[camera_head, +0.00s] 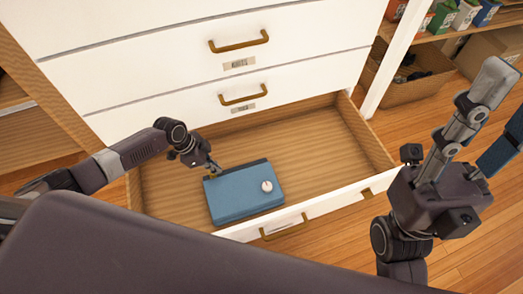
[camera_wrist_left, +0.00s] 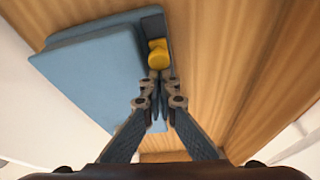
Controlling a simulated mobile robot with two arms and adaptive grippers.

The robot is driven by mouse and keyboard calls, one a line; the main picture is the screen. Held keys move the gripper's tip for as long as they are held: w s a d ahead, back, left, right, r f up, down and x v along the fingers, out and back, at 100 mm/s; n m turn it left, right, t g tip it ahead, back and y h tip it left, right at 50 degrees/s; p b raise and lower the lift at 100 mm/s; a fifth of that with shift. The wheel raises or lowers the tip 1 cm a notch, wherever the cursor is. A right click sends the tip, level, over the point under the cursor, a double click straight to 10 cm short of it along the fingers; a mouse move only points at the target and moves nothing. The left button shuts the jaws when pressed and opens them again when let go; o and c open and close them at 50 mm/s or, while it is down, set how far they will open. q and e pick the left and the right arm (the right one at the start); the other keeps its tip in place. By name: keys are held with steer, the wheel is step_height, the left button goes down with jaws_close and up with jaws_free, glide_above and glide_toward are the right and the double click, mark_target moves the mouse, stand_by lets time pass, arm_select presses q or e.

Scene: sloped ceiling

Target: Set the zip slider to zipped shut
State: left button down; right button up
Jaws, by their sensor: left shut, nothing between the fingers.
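A blue pouch (camera_head: 240,197) lies flat in the open bottom drawer; the left wrist view shows it too (camera_wrist_left: 95,70). A dark strip (camera_wrist_left: 153,22) runs along one edge of the pouch. A yellow zip slider (camera_wrist_left: 158,52) sits on this strip. In the head view the slider is small, beside the fingertips near the pouch's left end. My left gripper (camera_head: 213,168) is shut and empty, its tips (camera_wrist_left: 160,78) right by the slider; I cannot tell whether they touch it. My right gripper (camera_head: 505,100) is raised at the right, open, away from the pouch.
A small white round object (camera_head: 267,186) lies on the pouch. The drawer (camera_head: 330,145) has wooden walls and a white front, with bare floor right of the pouch. Closed white drawers (camera_head: 180,40) rise behind. A shelf with boxes and a basket (camera_head: 405,85) stands at the right.

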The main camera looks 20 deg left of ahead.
mark_target(210, 173)
arm_select(q)
steer(key=shift+s+a+f, duration=0.1)
steer(key=shift+s+a, duration=0.3)
steer(key=shift+a, duration=0.2)
steer(key=shift+s+a, duration=0.4)
steer(key=shift+a, duration=0.3)
steer(key=v, duration=1.2)
steer(key=shift+d, duration=0.25)
